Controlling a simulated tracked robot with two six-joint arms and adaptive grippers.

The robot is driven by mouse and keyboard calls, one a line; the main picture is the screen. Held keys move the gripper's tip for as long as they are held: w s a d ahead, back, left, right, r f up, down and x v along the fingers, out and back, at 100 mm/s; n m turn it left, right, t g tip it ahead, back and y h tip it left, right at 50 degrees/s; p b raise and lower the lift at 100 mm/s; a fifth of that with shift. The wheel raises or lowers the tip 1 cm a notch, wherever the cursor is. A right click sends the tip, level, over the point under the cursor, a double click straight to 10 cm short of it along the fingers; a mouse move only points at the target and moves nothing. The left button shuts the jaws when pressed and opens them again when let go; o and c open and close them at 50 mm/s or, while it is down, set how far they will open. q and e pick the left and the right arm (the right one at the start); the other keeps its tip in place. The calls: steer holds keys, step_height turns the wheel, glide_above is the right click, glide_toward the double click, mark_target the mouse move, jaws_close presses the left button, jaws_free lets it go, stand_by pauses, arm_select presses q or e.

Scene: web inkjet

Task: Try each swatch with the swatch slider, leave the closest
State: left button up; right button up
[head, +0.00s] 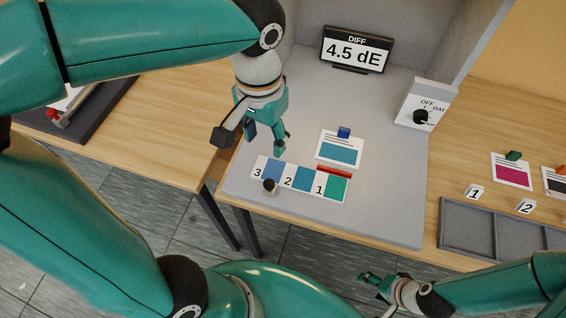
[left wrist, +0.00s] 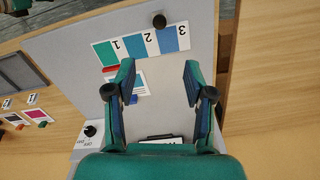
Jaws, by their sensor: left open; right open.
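The swatch slider (head: 312,193) is a strip with blue, blue-teal and green patches numbered 3, 2, 1 and a dark round knob (head: 269,186). It lies on the grey booth floor, its green patch 1 beside a red bar (head: 334,171). Above the bar lies a white card (head: 325,145) with a teal-blue patch and a blue block. My left gripper (head: 252,143) is open and empty, left of the card and above the slider's left end. The slider (left wrist: 139,44) also shows in the left wrist view, beyond the open fingers. My right gripper (head: 373,284) is open at the bottom, away from the slider.
A display (head: 355,50) at the back reads DIFF 4.5 dE. A dial panel (head: 422,104) marked OFF and DAY stands at the right. Outside the booth are a magenta card (head: 514,173) and a compartmented grey tray (head: 470,238) with number tags. A dark tray stands far left.

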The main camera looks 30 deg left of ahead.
mark_target(269, 182)
arm_select(q)
step_height(269, 182, down, 17)
steer(key=shift+r, duration=0.15)
stand_by(0.4)
jaws_close()
stand_by(0.3)
